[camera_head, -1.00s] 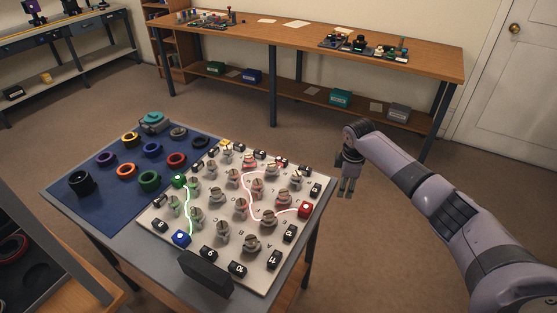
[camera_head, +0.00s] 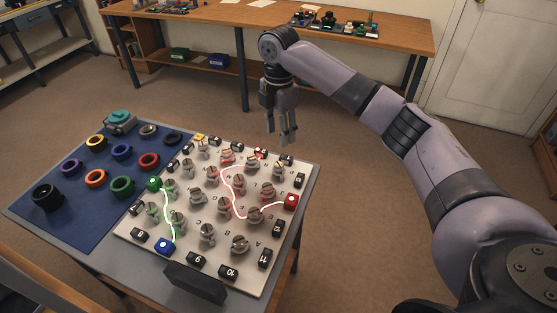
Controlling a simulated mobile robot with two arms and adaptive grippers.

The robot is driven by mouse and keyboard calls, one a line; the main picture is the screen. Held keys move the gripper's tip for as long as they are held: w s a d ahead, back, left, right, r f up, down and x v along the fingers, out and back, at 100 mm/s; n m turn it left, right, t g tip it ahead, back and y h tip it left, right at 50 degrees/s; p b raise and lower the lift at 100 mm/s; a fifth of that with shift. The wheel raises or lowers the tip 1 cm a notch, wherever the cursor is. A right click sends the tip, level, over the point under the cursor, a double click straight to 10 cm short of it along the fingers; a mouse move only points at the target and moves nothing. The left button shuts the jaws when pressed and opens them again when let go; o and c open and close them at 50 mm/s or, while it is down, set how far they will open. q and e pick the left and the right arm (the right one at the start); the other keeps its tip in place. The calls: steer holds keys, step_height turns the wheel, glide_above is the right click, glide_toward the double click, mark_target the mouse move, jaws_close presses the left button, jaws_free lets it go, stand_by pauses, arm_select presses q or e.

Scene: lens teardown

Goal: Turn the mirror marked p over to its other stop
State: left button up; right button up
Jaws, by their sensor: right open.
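A pale board (camera_head: 222,250) on the table carries several small mirrors on round grey mounts, such as one at the front right (camera_head: 239,244) and one at the front middle (camera_head: 207,232). Small letters stand beside the mounts, but I cannot make out which is p. My right gripper (camera_head: 282,141) is open and empty, pointing down in the air by the board's back right edge. My left gripper is out of view.
A blue mat (camera_head: 70,210) with coloured rings and a teal-topped device (camera_head: 120,121) lies left of the board. A dark bar (camera_head: 195,283) stands at the front. Numbered black blocks edge the board. A long wooden bench (camera_head: 220,45) is behind; open floor lies between.

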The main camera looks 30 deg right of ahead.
mark_target(279, 164)
step_height(279, 164, down, 12)
steer(key=shift+r+p, duration=0.2)
steer(key=shift+p, duration=0.1)
steer(key=shift+c, duration=0.3)
jaws_close()
